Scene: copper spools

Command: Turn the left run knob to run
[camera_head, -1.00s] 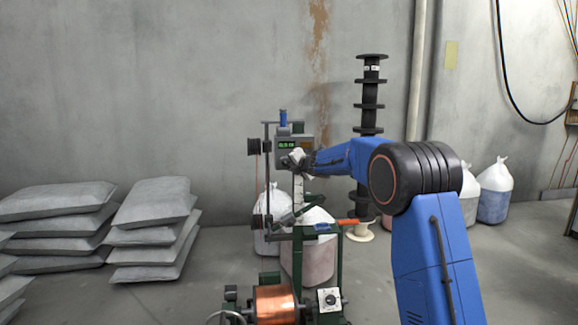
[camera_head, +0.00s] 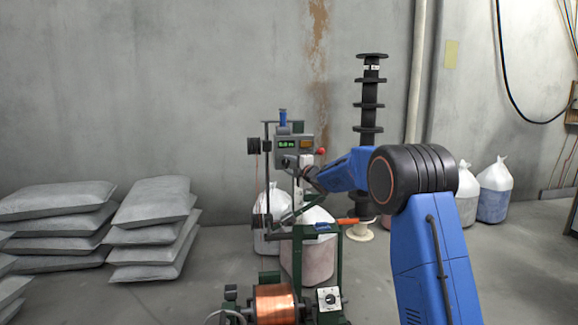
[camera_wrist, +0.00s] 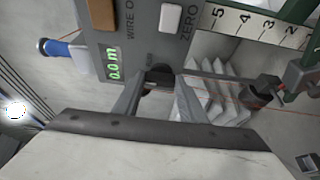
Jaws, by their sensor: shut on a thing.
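The left run knob (camera_wrist: 154,78) is a small dark knob on the lower part of the grey control box, in the wrist view below the label ZERO. A small label beside it is too blurred to read. My gripper (camera_wrist: 157,88) is shut on it, one finger on each side. In the head view my gripper (camera_head: 303,171) is at the lower edge of the control box (camera_head: 283,142) and hides the knob. The box's green display (camera_wrist: 114,64) reads 0.0 m.
A brown button (camera_wrist: 103,12) and a white ZERO button (camera_wrist: 171,18) sit near my fingers. A red wire and a ruler strip (camera_wrist: 250,22) are to the right. Below stand a copper spool (camera_head: 273,303) and a white dial panel (camera_head: 329,298). Grey sacks (camera_head: 155,240) lie left.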

